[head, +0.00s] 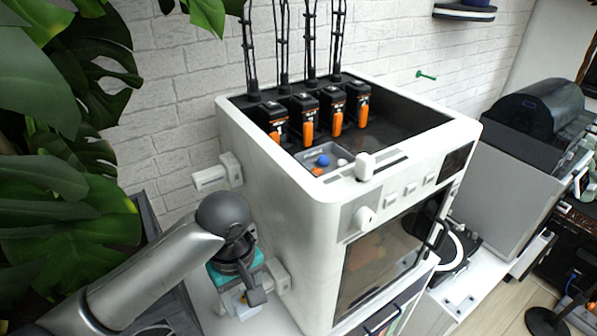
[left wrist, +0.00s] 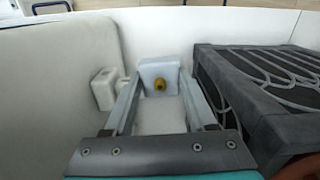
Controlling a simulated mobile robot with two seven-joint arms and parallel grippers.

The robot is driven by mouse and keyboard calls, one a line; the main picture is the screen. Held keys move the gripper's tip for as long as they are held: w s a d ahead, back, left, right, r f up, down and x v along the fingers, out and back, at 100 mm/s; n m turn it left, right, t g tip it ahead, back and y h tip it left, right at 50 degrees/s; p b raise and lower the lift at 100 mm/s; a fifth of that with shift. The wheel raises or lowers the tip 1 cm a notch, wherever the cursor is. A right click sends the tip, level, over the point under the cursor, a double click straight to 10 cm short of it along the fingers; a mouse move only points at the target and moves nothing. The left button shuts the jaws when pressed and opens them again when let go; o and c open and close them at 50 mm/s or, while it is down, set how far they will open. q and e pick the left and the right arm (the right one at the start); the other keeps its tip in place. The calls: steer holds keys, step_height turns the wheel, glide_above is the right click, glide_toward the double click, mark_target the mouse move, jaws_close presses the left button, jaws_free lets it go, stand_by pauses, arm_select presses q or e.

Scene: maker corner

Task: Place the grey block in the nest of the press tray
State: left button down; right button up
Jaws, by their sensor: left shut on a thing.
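My left gripper (head: 241,296) points down beside the left wall of the white machine. In the left wrist view, its fingers (left wrist: 158,88) are shut on a light grey block (left wrist: 150,70) with a round brass-coloured piece on its face. The block also shows in the head view (head: 233,301), partly hidden by the gripper. It is low over a white surface; I cannot tell whether it touches. I cannot make out the press tray or its nest in either view. My right gripper is not in view.
The white machine (head: 265,175) has side brackets (head: 211,178) near my left gripper. In the left wrist view, a dark grey ribbed piece (left wrist: 265,105) stands close on the right. Leafy plants (head: 75,200) crowd the left. A narrow strip of white surface (left wrist: 158,119) is clear.

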arm_select(q)
steer(key=m+b, duration=0.1)
steer(key=a+m+b, duration=0.1)
steer(key=b, duration=0.1)
steer(key=a+m+b, duration=0.1)
steer(key=b, duration=0.1)
steer(key=shift+w+r+m, duration=0.3)
steer(key=shift+r+m, duration=0.1)
steer(key=a+m+b, duration=0.1)
steer(key=s+a+r+m+b, duration=0.1)
steer(key=b, duration=0.1)
steer(key=s+a+m+b, duration=0.1)
steer(key=b, duration=0.1)
steer(key=shift+s+r+m, duration=0.15)
steer(key=shift+s+m, duration=0.1)
steer(key=shift+m, duration=0.15)
